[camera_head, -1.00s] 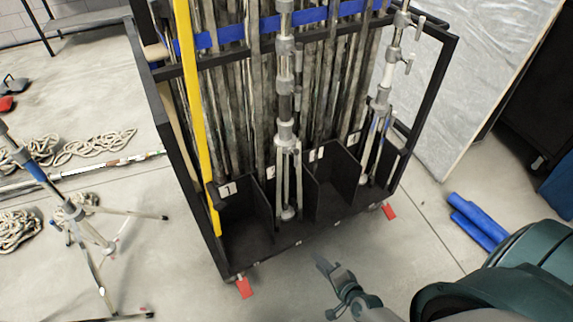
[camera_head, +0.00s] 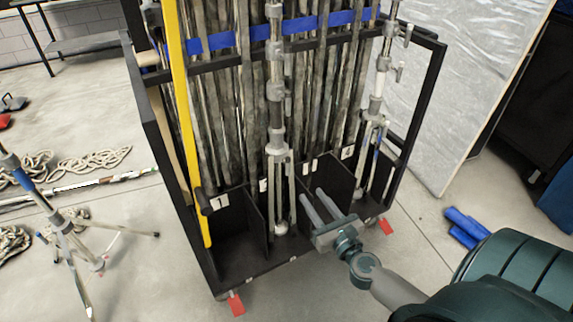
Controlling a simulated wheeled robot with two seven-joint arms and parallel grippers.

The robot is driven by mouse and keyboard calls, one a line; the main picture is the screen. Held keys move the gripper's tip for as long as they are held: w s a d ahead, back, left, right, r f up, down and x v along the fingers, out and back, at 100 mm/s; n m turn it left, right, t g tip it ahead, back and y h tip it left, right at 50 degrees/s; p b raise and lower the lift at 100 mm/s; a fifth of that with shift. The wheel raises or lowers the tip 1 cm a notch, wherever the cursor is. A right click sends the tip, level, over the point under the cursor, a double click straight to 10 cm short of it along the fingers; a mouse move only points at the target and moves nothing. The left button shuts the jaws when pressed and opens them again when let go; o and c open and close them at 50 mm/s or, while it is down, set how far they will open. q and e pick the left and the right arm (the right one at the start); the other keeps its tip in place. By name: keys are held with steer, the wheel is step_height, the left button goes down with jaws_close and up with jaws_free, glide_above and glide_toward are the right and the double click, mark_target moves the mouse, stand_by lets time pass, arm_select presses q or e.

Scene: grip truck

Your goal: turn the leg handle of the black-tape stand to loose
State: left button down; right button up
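The stand with a black band (camera_head: 275,113), which I take to be the black-tape stand, stands upright in a lower compartment of the black cart, its grey legs folded together. Small grey knobs and collars sit along its column, with a leg collar (camera_head: 277,149) above the legs. I cannot tell which is the leg handle or how it is set. My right gripper (camera_head: 313,195) is open and empty, its two fingers apart and pointing up and left. It is in front of the cart, right of the stand's legs, apparently not touching them. My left gripper is out of view.
The black cart (camera_head: 257,267) holds several poles behind a blue strap (camera_head: 261,30) and a yellow bar (camera_head: 183,120). Another stand (camera_head: 376,105) is in its right compartment. A blue-taped tripod (camera_head: 61,222) stands on the left floor near ropes (camera_head: 92,166). Blue rolls (camera_head: 466,226) lie right.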

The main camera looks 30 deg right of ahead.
mark_target(289, 165)
steer(key=w, duration=0.5)
steer(key=w+d, duration=0.1)
steer(key=w, duration=0.5)
steer(key=w+d+p, duration=0.1)
steer(key=w, duration=0.5)
steer(key=shift+w+d, duration=0.1)
steer(key=shift+d, duration=0.1)
jaws_close()
